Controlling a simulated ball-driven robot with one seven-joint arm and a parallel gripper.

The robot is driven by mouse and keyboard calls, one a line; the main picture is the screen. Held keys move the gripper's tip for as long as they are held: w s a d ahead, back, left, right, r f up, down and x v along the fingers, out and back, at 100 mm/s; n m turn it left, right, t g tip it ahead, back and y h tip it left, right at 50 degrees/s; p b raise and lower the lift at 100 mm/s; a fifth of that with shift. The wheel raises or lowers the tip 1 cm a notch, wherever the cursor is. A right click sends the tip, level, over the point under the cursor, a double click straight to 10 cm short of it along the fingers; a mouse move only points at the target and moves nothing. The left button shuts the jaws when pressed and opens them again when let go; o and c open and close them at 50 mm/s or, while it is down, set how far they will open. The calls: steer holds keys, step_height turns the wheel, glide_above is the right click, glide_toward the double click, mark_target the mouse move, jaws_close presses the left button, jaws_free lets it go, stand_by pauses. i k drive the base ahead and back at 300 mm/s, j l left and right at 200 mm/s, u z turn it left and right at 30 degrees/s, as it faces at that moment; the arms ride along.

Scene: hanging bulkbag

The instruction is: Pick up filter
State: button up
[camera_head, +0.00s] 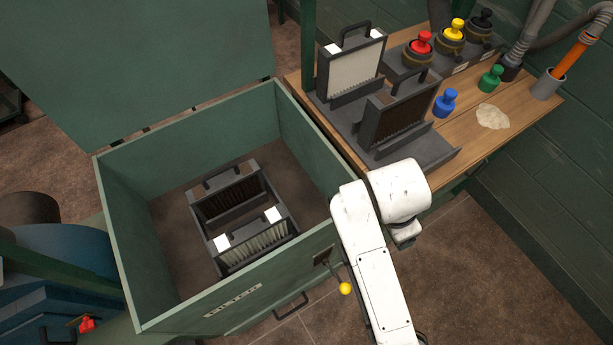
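A filter with a pale face, dark frame and top handle (354,72) stands in a grey holder on the bench. A second filter with a dark brown face and a handle (394,112) stands in front of it. Inside the open green box, a dark-faced filter with a handle (228,194) sits at the back of a grey frame. A pale pleated filter with white corners (257,246) sits at the front of that frame. My white arm crosses the box's right front corner, beside the bench. My gripper cannot be made out.
The green box (118,242) has its lid (150,60) raised, and a yellow-knobbed lever (344,288) on its front. The wooden bench (462,129) holds red, yellow, black, blue and green knobbed items, a pale powder pile (492,117) and hoses. Floor is clear at lower right.

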mark_target(215, 197)
steer(key=k+j+u, duration=0.2)
steer(key=u, duration=0.15)
steer(key=i+j, duration=0.1)
steer(key=j, duration=0.35)
steer(key=i+j, duration=0.65)
steer(key=i, duration=0.15)
